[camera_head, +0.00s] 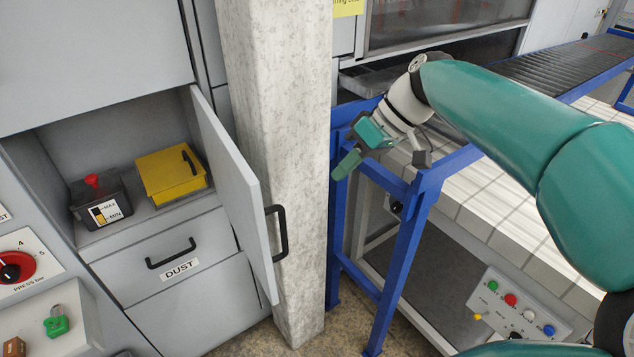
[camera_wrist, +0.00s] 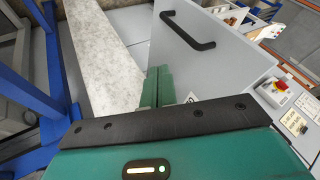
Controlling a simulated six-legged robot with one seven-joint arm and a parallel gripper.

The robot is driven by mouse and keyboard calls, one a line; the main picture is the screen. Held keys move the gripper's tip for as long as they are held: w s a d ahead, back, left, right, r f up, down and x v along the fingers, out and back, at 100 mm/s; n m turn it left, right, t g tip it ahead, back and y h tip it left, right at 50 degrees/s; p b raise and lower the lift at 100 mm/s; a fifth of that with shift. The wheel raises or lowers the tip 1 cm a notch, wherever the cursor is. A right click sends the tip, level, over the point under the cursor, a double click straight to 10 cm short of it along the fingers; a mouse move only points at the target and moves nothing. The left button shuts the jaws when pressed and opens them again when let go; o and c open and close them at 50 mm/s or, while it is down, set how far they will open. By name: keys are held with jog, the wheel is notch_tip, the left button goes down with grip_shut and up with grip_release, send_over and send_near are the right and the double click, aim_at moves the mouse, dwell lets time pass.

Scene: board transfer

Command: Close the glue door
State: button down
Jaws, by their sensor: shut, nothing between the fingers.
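The glue door (camera_head: 228,170) is a grey panel that stands swung open in the head view. It is hinged at the right of an open compartment and has a black bar handle (camera_head: 278,232) on its outer face. In the wrist view the door (camera_wrist: 228,62) fills the upper middle, with its handle (camera_wrist: 187,31) beyond my fingers. My gripper (camera_head: 347,164) is shut and empty, right of the concrete pillar and apart from the door in the head view. Its closed green fingers also show in the wrist view (camera_wrist: 157,86), where they overlap the door's lower left edge.
The compartment (camera_head: 112,128) holds a yellow box (camera_head: 171,175) and a dark container with a red cap (camera_head: 99,202). A DUST drawer (camera_head: 166,262) is below. The concrete pillar (camera_head: 275,110) stands close beside the door. A blue frame (camera_head: 405,265) and conveyor are at right.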

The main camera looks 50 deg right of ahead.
jog(key=w+a+f, duration=0.4)
jog(key=a+f, duration=0.3)
jog(key=shift+w+a+f, duration=0.2)
jog(key=shift+w+a, duration=0.1)
jog(key=shift+w, duration=0.1)
jog(key=shift+w+a, duration=0.1)
